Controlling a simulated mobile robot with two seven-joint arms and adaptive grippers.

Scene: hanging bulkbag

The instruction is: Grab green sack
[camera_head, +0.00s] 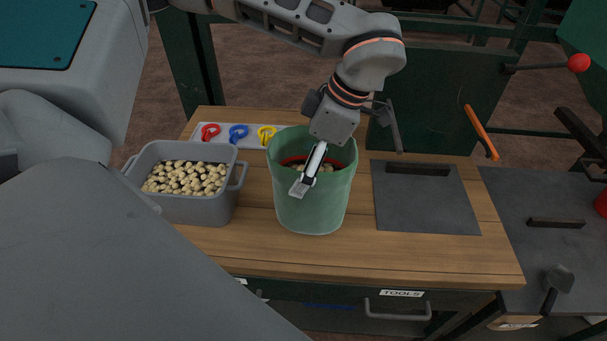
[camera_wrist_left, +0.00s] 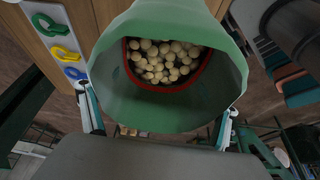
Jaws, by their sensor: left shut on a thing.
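The green sack (camera_head: 312,207) looks like an open, bucket-shaped container, upright over the wooden table. Pale round pieces and a red band show inside it. It also fills the middle of the left wrist view (camera_wrist_left: 165,110). My left gripper (camera_head: 302,184) comes from above and behind and is shut on the green sack, with a finger reaching over its near side. In the left wrist view its fingers (camera_wrist_left: 158,118) show at both sides of the sack. Whether the sack's bottom touches the table I cannot tell. My right gripper is not in view.
A grey bin (camera_head: 190,209) of pale pieces stands left of the sack. Red, blue and yellow clips (camera_head: 238,133) lie on a strip behind. A dark plate (camera_head: 425,205) lies to the right. A drawer labelled TOOLS (camera_head: 400,308) is below the wooden tabletop (camera_head: 270,245).

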